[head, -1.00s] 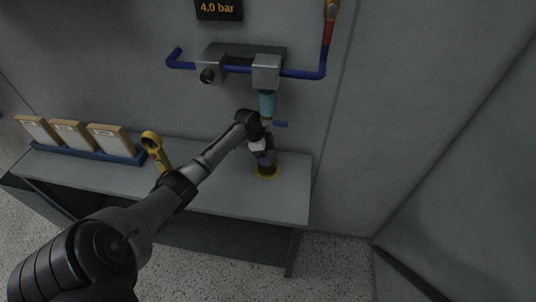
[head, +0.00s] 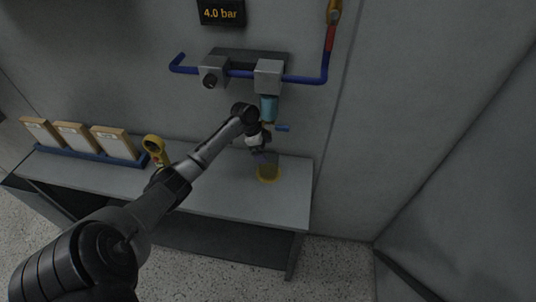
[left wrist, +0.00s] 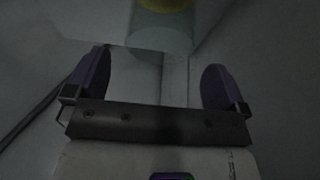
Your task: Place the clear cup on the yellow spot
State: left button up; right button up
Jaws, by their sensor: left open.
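The clear cup (head: 268,165) shows faintly in the head view, standing on the yellow spot (head: 268,178) on the bench. In the left wrist view, the see-through cup (left wrist: 160,38) is beyond the fingertips, with yellow (left wrist: 162,3) at its far end. My left gripper (head: 261,152) is just above and to the left of the cup in the head view. In the wrist view its two dark fingers (left wrist: 152,84) are spread apart with nothing between them. My right gripper is not in view.
A wall fixture with blue pipe (head: 300,79) and a blue-green cylinder (head: 269,107) hangs right above the gripper. A yellow ring-headed tool (head: 154,148) and a blue rack (head: 95,155) with several boxes stand on the bench (head: 220,185) to the left.

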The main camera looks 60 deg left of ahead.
pick_arm(q)
jog(key=s+a, duration=0.8)
jog(key=s, duration=0.1)
jog(key=shift+s+r, duration=0.15)
jog(key=shift+r, duration=0.1)
